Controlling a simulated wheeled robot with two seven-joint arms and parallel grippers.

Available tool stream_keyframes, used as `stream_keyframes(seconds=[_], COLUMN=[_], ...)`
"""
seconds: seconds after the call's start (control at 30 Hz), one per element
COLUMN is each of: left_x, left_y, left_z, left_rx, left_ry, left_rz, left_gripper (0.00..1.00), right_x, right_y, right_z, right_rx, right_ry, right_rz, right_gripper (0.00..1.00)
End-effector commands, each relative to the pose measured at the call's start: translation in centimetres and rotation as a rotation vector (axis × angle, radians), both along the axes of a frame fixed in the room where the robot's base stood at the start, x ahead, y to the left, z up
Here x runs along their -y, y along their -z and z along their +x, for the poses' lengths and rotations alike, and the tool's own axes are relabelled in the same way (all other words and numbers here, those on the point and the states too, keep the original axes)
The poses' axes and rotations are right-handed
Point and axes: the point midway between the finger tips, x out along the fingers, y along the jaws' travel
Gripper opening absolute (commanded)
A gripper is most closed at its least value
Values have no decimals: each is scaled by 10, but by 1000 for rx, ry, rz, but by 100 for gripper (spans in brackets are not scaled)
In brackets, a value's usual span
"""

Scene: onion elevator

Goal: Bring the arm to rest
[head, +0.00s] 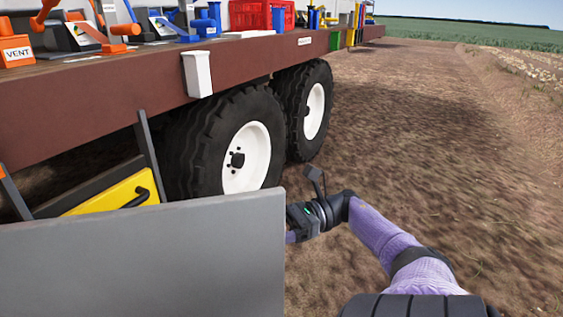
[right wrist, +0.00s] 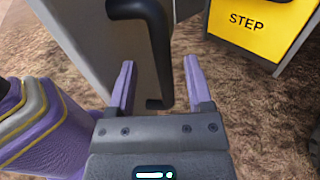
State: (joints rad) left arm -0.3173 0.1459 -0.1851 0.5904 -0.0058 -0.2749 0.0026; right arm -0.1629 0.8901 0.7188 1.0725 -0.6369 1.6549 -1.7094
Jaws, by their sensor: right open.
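My right arm, in purple, comes in from the lower right in the head view. My right gripper (head: 290,237) is at the right edge of a grey panel (head: 150,260), which hides most of its fingers. In the right wrist view my right gripper (right wrist: 157,65) is open, its two purple fingers apart. A black bar handle (right wrist: 158,40) on the grey panel (right wrist: 85,30) shows in the gap between the fingers. I cannot tell whether the fingers touch it. My left gripper is not in view.
A yellow step (right wrist: 258,25) marked STEP stands close by; it shows behind the panel in the head view (head: 110,195). A brown trailer deck (head: 120,95) with boxes and levers stands on large tyres (head: 190,140). Bare soil (head: 430,130) lies open to the right.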

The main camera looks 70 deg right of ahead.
Motion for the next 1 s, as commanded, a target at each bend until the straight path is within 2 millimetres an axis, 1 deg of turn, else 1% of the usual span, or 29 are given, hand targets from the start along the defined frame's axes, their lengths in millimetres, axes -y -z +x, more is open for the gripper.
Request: stream_keyframes(seconds=[0.03,0.1,0.2,0.33,0.67,0.73,0.77,0.83,0.87,0.9,0.97,1.0], left_x=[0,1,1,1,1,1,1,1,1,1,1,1], left_y=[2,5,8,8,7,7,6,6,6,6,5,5], left_z=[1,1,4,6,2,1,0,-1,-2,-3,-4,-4], left_rx=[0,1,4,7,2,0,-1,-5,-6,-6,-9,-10], left_ry=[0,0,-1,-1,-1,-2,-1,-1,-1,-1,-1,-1], left_rz=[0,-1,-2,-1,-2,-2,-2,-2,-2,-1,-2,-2], left_gripper=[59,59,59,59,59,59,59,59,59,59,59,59], right_x=[9,18,26,29,29,30,32,38,41,43,41,35], right_y=[1,3,2,1,1,9,20,65,92,133,195,234], right_z=[-7,-16,-24,-27,-27,-25,-24,-20,-22,-28,-48,-66], right_rx=[-4,-4,-3,0,-1,-37,-84,-266,-369,-513,-713,-827], right_ry=[4,2,1,-1,0,39,86,279,388,544,779,930], right_rz=[0,-2,0,0,1,43,93,307,432,612,878,1038], right_gripper=[66,66,66,66,66,66,66,66,66,66,66,66])
